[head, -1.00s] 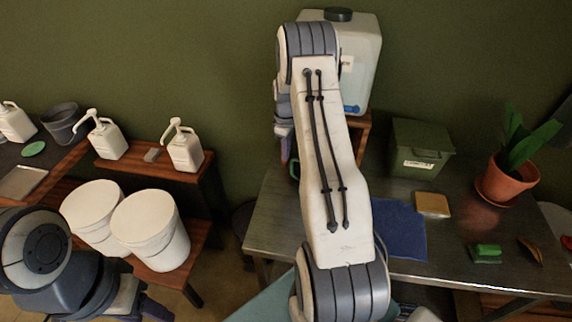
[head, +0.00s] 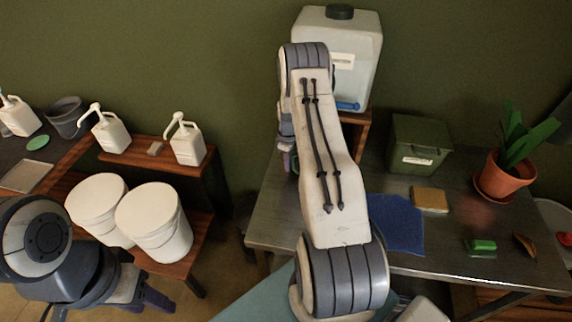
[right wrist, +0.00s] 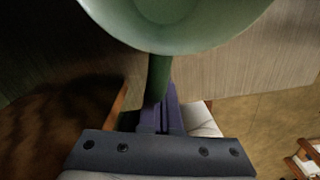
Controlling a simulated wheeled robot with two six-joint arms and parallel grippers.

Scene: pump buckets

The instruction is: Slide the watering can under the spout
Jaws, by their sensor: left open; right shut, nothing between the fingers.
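The green watering can (right wrist: 195,38) fills the top of the right wrist view, with its round opening cut off by the edge. A narrow green part (right wrist: 157,82) runs down from it beside my right gripper (right wrist: 170,98), whose purple fingers are shut and empty, close to it; contact is unclear. In the head view only a small green piece of the can (head: 295,164) shows beside my right gripper (head: 287,160); my arm hides the rest. The white water tank (head: 358,75) has a blue tap (head: 347,106) low on its front. My left gripper (head: 150,300) is open at lower left.
The tank stands on a wooden stand (head: 355,128). The metal table (head: 440,225) holds a green box (head: 419,145), blue cloth (head: 396,222), sponge (head: 429,200) and potted plant (head: 503,177). White buckets (head: 153,222) stand left. Bare metal shows at the table's left end.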

